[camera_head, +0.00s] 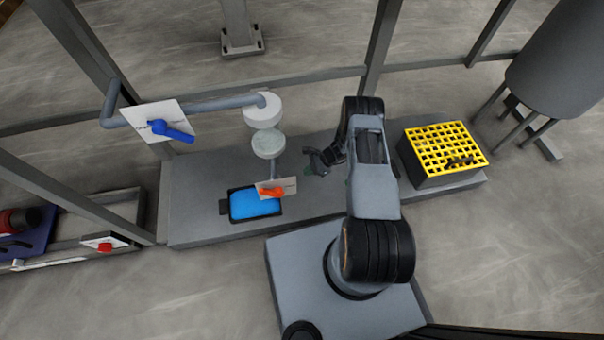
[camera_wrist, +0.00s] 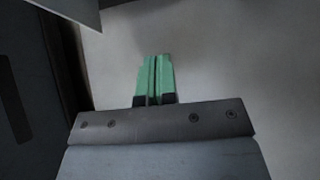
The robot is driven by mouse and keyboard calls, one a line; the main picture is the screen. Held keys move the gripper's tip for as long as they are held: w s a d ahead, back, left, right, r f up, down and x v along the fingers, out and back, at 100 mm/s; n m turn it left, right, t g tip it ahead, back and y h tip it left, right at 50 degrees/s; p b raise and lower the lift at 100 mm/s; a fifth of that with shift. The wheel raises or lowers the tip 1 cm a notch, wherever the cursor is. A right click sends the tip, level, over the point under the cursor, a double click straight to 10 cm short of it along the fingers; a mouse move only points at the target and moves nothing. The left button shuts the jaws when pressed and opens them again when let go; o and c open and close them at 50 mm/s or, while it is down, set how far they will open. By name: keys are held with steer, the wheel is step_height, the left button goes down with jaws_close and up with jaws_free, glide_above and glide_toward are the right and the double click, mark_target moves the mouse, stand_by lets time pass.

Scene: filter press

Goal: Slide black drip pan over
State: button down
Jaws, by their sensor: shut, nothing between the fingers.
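In the head view, the black drip pan (camera_head: 229,208) sits on the grey bench (camera_head: 192,190), left of my arm. It holds bright blue liquid. A small tab sticks out at its left side. A plate with an orange-red handle (camera_head: 271,192) overhangs its upper right corner and hides part of it. My gripper (camera_head: 309,170) is up and to the right of the pan, apart from it. In the wrist view, the green fingers of my gripper (camera_wrist: 155,78) are pressed together with nothing between them. The pan cannot be made out in the wrist view.
A round white filter housing (camera_head: 263,110) with a clear lower part stands above the pan. A blue handle (camera_head: 171,130) on a white plate is at its left. A yellow grid on a black box (camera_head: 445,150) sits at the bench's right end. Grey frame posts stand around.

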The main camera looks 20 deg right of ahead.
steer(key=shift+d+r, duration=0.25)
step_height(320, 180, up, 27)
steer(key=a+n+g+h, duration=0.1)
steer(key=a+n+h, duration=0.15)
steer(key=n, duration=0.65)
steer(key=s+r+n+t+h, duration=0.3)
steer(key=s+r+n+h, duration=0.3)
steer(key=s+r, duration=1.2)
steer(key=shift+d+r+n, duration=0.15)
steer(key=shift+d+n, duration=0.1)
steer(key=shift+n, duration=1.65)
steer(key=c, duration=1.8)
jaws_free()
steer(key=shift+h, duration=0.25)
